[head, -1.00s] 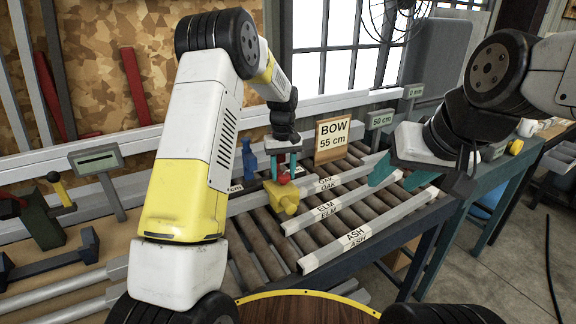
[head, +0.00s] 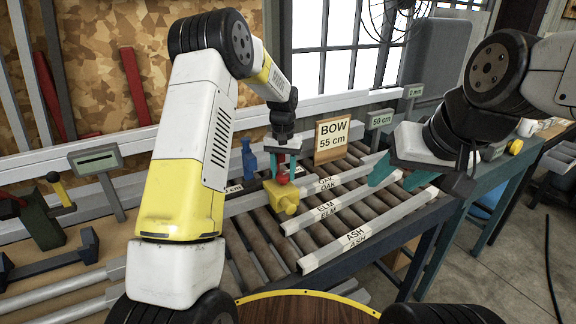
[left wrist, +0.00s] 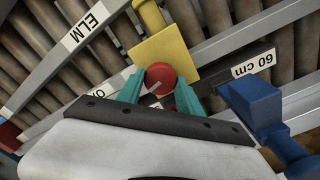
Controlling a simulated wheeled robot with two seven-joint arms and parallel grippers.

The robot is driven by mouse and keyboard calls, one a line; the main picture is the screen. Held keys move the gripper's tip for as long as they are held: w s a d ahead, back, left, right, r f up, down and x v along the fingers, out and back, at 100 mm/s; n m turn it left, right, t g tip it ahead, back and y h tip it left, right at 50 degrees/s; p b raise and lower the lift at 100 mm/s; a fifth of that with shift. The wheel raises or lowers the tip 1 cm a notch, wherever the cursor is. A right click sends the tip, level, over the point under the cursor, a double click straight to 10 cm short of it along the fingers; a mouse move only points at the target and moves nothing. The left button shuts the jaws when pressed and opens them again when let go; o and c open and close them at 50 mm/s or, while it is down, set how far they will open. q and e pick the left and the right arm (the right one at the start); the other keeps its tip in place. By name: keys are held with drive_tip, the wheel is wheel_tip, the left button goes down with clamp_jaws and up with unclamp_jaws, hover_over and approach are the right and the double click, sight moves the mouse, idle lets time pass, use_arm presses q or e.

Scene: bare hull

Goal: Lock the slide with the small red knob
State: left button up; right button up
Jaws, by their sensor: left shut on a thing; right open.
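The small red knob (head: 283,179) sits on top of the yellow slide block (head: 287,199). The left wrist view shows the knob (left wrist: 160,76) as a round red disc with a pale mark, on the yellow block (left wrist: 166,52). My left gripper (head: 284,172) comes down from above, and its two teal fingers are shut on the knob, one on each side. The left wrist view also shows these fingers (left wrist: 160,92) around it. My right gripper (head: 400,172) is open and empty, above the right part of the roller table, well apart from the slide.
A blue piece (head: 249,160) stands just left of the slide. A sign reading BOW 55 cm (head: 332,137) stands behind it. Strips marked OAK, ELM (head: 325,210) and ASH lie on the rollers. A 60 cm label (left wrist: 252,65) is near the block.

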sight(283, 174)
use_arm(q)
drive_tip(key=o, duration=1.4)
wheel_tip(283, 174, up, 8)
drive_tip(key=shift+f, duration=0.2)
drive_tip(key=shift+r, duration=0.15)
